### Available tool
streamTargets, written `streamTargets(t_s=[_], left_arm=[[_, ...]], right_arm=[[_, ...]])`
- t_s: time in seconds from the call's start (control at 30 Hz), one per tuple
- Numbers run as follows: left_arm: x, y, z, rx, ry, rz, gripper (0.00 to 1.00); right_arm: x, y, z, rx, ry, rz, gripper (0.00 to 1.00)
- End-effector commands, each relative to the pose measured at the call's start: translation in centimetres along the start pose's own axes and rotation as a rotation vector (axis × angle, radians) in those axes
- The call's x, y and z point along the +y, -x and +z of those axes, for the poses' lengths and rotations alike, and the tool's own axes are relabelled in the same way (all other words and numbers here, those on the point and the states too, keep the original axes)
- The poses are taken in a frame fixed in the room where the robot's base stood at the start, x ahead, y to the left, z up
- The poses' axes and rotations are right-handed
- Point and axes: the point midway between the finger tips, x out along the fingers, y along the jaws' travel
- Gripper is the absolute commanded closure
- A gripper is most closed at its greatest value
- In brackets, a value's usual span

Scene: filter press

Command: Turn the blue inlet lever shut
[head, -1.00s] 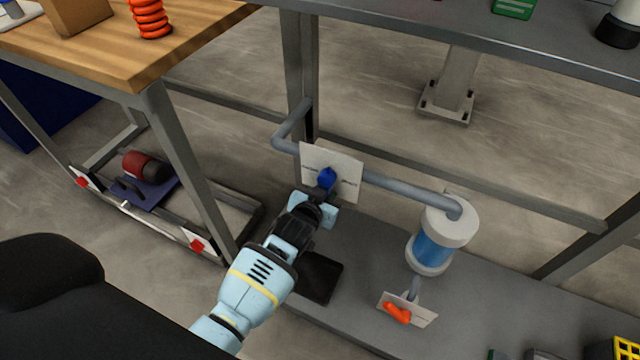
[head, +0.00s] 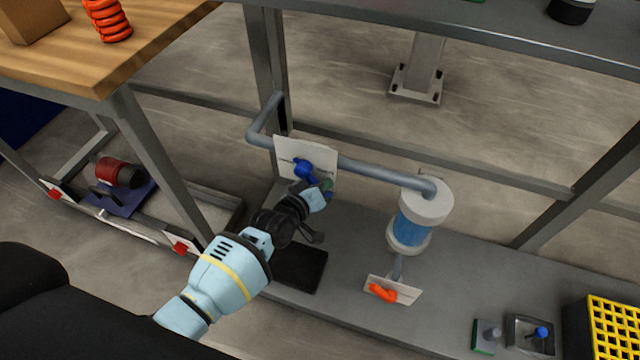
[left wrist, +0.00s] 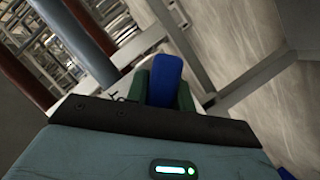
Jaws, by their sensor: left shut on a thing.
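The blue inlet lever (head: 304,168) sits on a white plate (head: 322,152) on the grey pipe. My left gripper (head: 314,182) is at the lever, in front of the plate, and is shut on it. In the left wrist view the blue lever (left wrist: 164,80) stands between the two green finger pads (left wrist: 162,92). In the head view the gripper hides part of the lever, and the label on the plate is too small to read. My right gripper is not in view.
The grey pipe (head: 382,172) runs right to a blue and white filter housing (head: 414,226). An orange lever (head: 382,292) is below it. A black pad (head: 300,268) lies on the grey shelf. A yellow grid crate (head: 612,325) is at the lower right. A frame upright (head: 268,75) stands behind.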

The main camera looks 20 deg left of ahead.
Motion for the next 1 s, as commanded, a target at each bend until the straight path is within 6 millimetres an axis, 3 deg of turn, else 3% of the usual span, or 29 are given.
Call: streamTargets(t_s=[0.67, 0.7, 0.87, 1.0], left_arm=[[0.53, 0.01, -0.05, 0.001, 0.069, 0.028, 1.0], [0.54, 0.01, -0.05, 0.001, 0.07, 0.028, 0.75], [0.53, 0.01, -0.05, 0.001, 0.067, 0.027, 0.55], [0.5, 0.01, -0.05, 0.001, 0.065, 0.027, 0.55]], right_arm=[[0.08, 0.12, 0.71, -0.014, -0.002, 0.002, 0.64], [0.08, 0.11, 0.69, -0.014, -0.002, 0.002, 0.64], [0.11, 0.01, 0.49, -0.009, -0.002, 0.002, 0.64], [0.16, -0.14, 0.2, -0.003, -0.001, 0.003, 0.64]])
